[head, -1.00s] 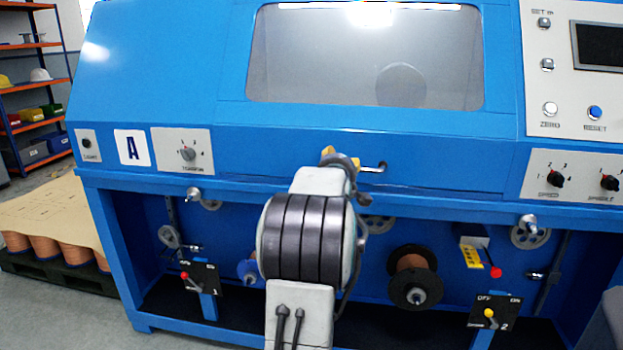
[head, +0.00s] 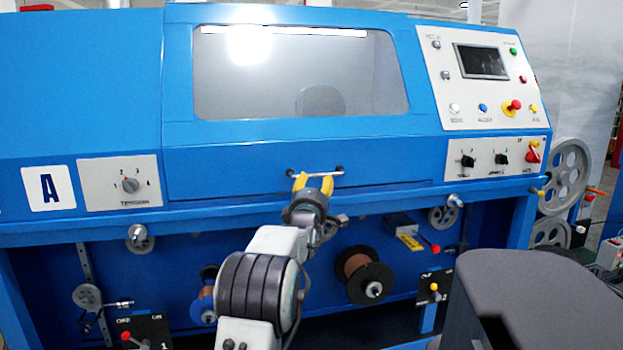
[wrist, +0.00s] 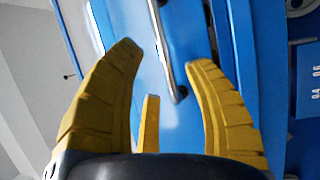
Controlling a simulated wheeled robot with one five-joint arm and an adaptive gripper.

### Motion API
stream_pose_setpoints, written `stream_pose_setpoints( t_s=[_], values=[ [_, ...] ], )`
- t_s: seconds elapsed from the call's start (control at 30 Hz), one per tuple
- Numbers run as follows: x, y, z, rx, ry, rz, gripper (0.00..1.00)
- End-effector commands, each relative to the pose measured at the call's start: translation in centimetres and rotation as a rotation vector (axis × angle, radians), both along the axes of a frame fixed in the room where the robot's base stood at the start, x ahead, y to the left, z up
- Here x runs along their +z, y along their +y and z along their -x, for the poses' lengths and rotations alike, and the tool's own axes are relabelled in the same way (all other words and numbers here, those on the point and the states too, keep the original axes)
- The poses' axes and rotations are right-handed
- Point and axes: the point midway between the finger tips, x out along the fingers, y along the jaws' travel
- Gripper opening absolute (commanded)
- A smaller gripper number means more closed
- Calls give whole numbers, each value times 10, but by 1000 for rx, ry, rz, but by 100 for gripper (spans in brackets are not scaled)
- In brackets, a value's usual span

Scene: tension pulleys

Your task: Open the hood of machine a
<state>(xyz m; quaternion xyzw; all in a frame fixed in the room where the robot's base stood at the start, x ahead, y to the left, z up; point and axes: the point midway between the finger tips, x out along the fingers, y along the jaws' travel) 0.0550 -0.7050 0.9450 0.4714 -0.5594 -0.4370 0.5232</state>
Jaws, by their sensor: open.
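Machine A is a blue cabinet marked with an "A" label (head: 48,188). Its hood (head: 285,148) is down, with a clear window (head: 300,85) and a metal bar handle (head: 318,171) low on its front. My gripper (head: 313,182) is at the handle, its yellow fingers reaching up to it. In the wrist view my gripper (wrist: 165,95) is open, and the handle (wrist: 166,60) lies between the spread fingers, toward their tips. I cannot tell whether any finger touches it.
A knob panel (head: 120,183) is left of the hood; a control panel (head: 482,75) with screen and buttons is at the right. Pulleys and a dark spool (head: 365,275) sit below. Large grey wheels (head: 565,175) stand at the right end.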

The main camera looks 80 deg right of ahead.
Motion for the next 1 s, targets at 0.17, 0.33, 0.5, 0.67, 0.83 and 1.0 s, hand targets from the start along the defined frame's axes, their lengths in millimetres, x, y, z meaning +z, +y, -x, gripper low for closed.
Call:
stream_pose_setpoints(
  t_s=[0.17,0.33,0.5,0.67,0.83,1.0],
  values=[
    [0,-12,0,0,0,1,47],
    [2,-25,0,1,-1,0,47],
    [5,-38,0,1,-1,0,47],
    [9,-48,0,1,-1,-1,47],
    [11,-58,0,1,-1,-1,47],
    [12,-64,0,1,-1,-1,47]
  ],
)
